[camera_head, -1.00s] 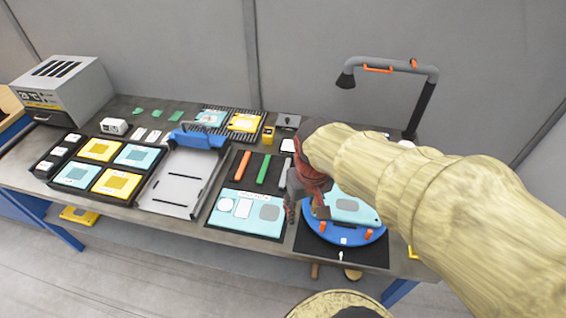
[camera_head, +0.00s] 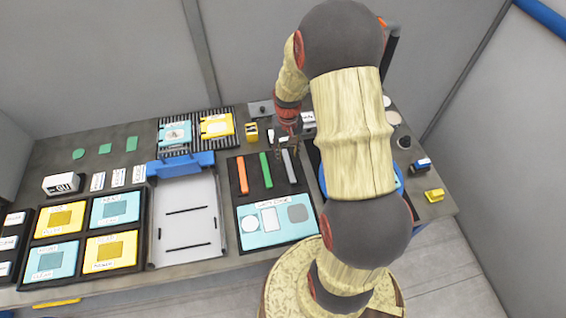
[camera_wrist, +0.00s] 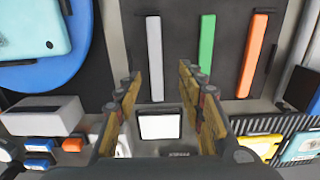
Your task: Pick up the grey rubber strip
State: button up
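The grey rubber strip (camera_head: 290,166) lies on a black mat (camera_head: 252,182), to the right of the green strip (camera_head: 265,169) and the orange strip (camera_head: 242,174). In the wrist view the grey strip (camera_wrist: 154,58) lies just beyond my gripper (camera_wrist: 160,76), roughly between the lines of its two fingers. The fingers are spread apart with nothing held. In the head view my gripper (camera_head: 287,142) is near the strip's far end, above the bench. Its exact height over the strip is hard to tell.
A light blue card (camera_head: 277,236) lies in front of the strips. A grey tray (camera_head: 185,215) with a blue bar is to the left. A blue round fixture (camera_wrist: 50,75) stands beside the mat. A white square (camera_wrist: 160,124) lies beneath my gripper.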

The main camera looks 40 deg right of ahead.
aim_at(289, 165)
jog(key=shift+d+f+b, duration=0.1)
jog(key=shift+d+f, duration=0.05)
jog(key=shift+f, duration=1.15)
jog(key=shift+d+f+b, duration=0.15)
jog(key=shift+d+f, duration=0.05)
jog(key=shift+f, duration=1.15)
jog(key=shift+d+f+b, duration=0.1)
jog(key=shift+d+f, duration=0.05)
jog(key=shift+f, duration=1.15)
jog(key=shift+c, duration=1.1)
jog(key=c, duration=0.7)
grip_shut()
